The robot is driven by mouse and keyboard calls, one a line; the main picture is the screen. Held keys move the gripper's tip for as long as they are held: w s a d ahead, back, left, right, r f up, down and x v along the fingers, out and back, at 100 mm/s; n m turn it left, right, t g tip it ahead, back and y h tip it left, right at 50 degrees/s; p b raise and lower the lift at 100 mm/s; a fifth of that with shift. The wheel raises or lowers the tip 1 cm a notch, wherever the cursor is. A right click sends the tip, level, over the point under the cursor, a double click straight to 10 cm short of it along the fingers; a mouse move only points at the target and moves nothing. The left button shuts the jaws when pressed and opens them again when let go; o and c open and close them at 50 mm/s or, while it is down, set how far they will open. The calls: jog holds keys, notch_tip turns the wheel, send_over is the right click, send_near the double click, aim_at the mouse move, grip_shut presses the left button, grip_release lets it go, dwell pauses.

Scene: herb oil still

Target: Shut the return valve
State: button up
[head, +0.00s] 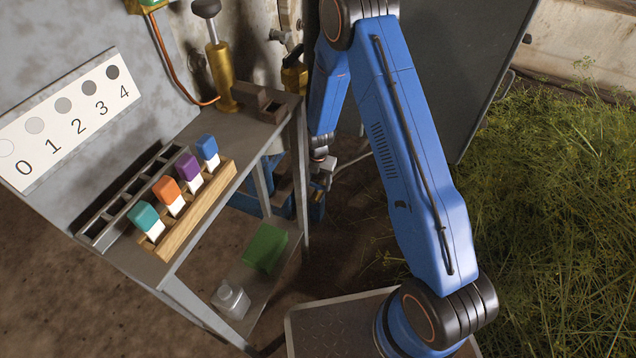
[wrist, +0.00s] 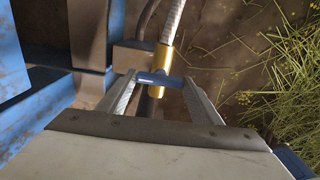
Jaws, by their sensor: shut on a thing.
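A brass valve (wrist: 165,55) with a blue handle (wrist: 155,78) is in the upper middle of the wrist view; I take it for the return valve. A ribbed metal hose (wrist: 173,18) runs up from it. My gripper (wrist: 159,80) is shut on the blue handle, one finger at each end. The handle lies crosswise to the brass body and hose. In the head view my gripper (head: 321,184) is low beside the bench's right leg, small and partly hidden, so the valve is hard to make out there.
The metal bench (head: 205,135) stands left of my arm, holding a wooden rack (head: 205,215) of coloured-top pieces. Its lower shelf holds a green block (head: 265,248) and a clear bottle (head: 231,300). Blue framework (wrist: 40,95) stands close left of my gripper. Cut herbs (head: 560,190) cover the right.

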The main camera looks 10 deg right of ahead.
aim_at(318, 184)
dwell(0.4)
jog(key=o, duration=1.1)
jog(key=shift+c, duration=0.2)
notch_tip(318, 184, up, 17)
jog(key=shift+r, duration=0.2)
